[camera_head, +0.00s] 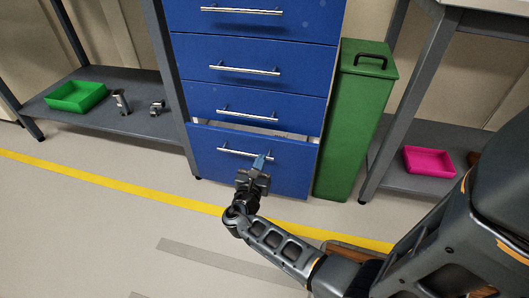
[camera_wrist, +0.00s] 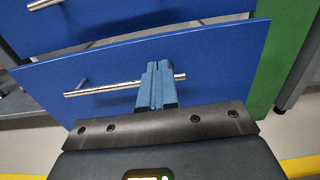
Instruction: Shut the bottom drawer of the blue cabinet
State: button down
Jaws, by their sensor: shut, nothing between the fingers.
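The blue cabinet (camera_head: 250,50) stands against the back wall with several drawers, each with a silver bar handle. Its bottom drawer (camera_head: 215,165) is pulled out a little, with a gap showing along its top edge. In the wrist view the drawer front (camera_wrist: 225,62) fills the middle, and its bar handle (camera_wrist: 90,91) runs across it. My gripper (camera_head: 260,162) is shut and empty, its blue fingers (camera_wrist: 157,75) together at the drawer front, over the handle's right part. I cannot tell whether the fingertips touch the front or the handle.
A green lidded bin (camera_head: 355,120) stands close to the cabinet's right side. A left shelf (camera_head: 140,130) holds a green tray (camera_head: 77,96) and small metal parts. A pink tray (camera_head: 428,161) sits on the right shelf. The floor before the cabinet is clear, crossed by a yellow line (camera_head: 120,184).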

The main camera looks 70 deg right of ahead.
aim_at(267, 142)
jog(key=d, duration=0.2)
jog(key=d+b, duration=0.1)
jog(key=d, duration=0.3)
jog(key=shift+w+b, duration=0.25)
jog(key=shift+b, duration=0.15)
